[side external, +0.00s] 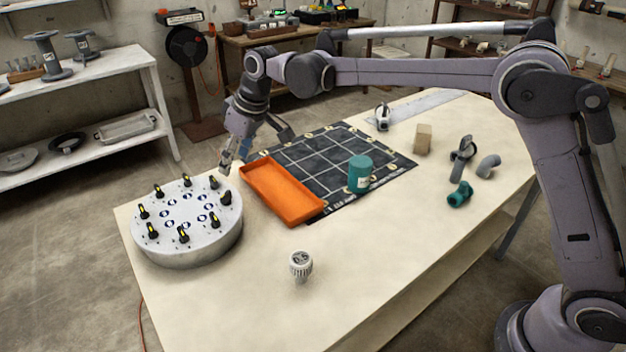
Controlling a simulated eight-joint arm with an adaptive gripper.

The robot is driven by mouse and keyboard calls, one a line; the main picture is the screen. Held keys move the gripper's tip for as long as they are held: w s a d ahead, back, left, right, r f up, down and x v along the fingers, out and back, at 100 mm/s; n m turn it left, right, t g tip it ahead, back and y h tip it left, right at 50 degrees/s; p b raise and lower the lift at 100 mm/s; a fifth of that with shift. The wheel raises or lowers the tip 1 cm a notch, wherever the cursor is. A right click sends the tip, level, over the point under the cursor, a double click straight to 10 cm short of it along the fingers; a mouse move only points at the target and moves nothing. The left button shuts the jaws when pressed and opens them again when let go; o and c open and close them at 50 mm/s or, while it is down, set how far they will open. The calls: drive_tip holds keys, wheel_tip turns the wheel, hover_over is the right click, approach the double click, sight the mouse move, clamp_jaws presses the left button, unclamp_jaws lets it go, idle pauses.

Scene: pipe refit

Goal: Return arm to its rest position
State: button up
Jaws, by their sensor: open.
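My gripper (226,162) hangs at the end of my outstretched arm, over the far edge of the round grey fixture. It points down and looks open and empty. The round fixture (190,250) stands at the left end of the table, with several black and yellow pegs and blue-ringed holes on its top. The gap between my fingertips and the fixture's nearest peg is too small to judge.
An orange tray (283,190) lies beside the fixture on a black gridded mat (325,150). A teal cylinder (360,174) stands on the mat. A wooden block (423,139), a green fitting (460,194), a grey elbow (488,165) and a ribbed white part (300,265) stand on the table (390,260).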

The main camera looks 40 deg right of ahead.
drive_tip(key=s+d+r+m+t, duration=0.1)
drive_tip(key=s+d+r+m, duration=0.15)
drive_tip(key=s+d, duration=0.45)
drive_tip(key=s+d+r+m+t, duration=0.1)
drive_tip(key=s+d+r, duration=0.3)
drive_tip(key=s+d, duration=0.25)
drive_tip(key=s+d+f, duration=0.2)
drive_tip(key=s, duration=0.4)
drive_tip(key=s+d+f+m+h, duration=0.1)
drive_tip(key=s+d+f, duration=0.2)
drive_tip(key=s, duration=0.3)
drive_tip(key=s+d+f+m+t+h, duration=0.1)
drive_tip(key=s+d+f, duration=0.2)
drive_tip(key=s, duration=0.3)
drive_tip(key=shift+w+r+m, duration=0.15)
drive_tip(key=shift+m, duration=0.1)
